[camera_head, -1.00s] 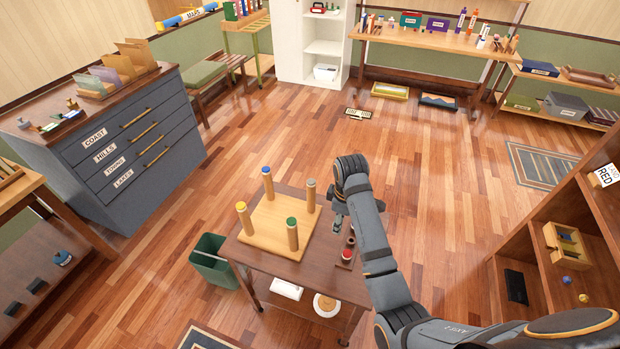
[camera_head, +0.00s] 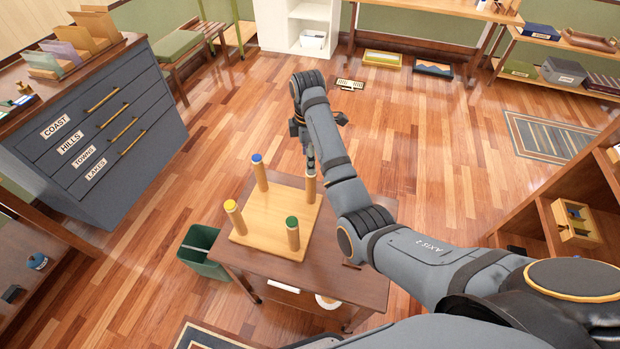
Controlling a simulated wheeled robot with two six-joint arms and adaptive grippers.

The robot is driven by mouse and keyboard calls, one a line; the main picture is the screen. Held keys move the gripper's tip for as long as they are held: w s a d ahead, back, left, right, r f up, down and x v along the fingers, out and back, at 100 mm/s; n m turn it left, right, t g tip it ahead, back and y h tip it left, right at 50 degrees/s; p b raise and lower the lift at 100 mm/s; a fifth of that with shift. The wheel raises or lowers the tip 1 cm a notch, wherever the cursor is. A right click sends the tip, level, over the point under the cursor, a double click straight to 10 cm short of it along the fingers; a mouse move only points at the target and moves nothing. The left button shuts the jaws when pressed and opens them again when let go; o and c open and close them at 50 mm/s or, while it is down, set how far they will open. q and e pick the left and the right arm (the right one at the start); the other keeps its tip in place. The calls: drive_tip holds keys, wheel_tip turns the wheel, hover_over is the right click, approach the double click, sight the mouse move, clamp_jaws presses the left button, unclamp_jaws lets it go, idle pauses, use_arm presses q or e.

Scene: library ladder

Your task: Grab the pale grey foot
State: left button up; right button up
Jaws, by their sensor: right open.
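A wooden piece (camera_head: 268,228) with a square board and upright posts lies on the brown table. Its posts carry coloured feet: blue (camera_head: 257,158), yellow (camera_head: 230,205) and green (camera_head: 292,221). The far right post (camera_head: 310,190) bears the pale grey foot (camera_head: 310,173), largely hidden by my gripper. My right gripper (camera_head: 310,160) points down over that post, open, with its fingertips at or just above the foot. I cannot tell whether they touch it. My left gripper is not in view.
The brown table (camera_head: 335,280) stands below my right arm, with white items on its lower shelf. A green bin (camera_head: 205,254) is at its left. A grey drawer cabinet (camera_head: 105,140) stands left and a wooden shelf unit (camera_head: 545,215) right. Open floor lies beyond.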

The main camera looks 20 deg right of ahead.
drive_tip(key=shift+d, duration=0.1)
drive_tip(key=shift+s+d+f+b, duration=0.1)
drive_tip(key=shift+s+f+b, duration=0.1)
drive_tip(key=shift+f+b, duration=0.3)
drive_tip(key=shift+s+d+f+b, duration=0.15)
drive_tip(key=shift+f+b, duration=0.15)
drive_tip(key=shift+b, duration=0.25)
drive_tip(key=f, duration=0.3)
drive_tip(key=shift+w+p, duration=0.25)
drive_tip(key=shift+p, duration=0.05)
drive_tip(key=shift+s, duration=0.1)
drive_tip(key=shift+c, duration=2.4)
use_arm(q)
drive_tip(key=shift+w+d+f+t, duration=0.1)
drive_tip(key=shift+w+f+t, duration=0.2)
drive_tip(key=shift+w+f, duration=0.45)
use_arm(e)
drive_tip(key=c, duration=0.3)
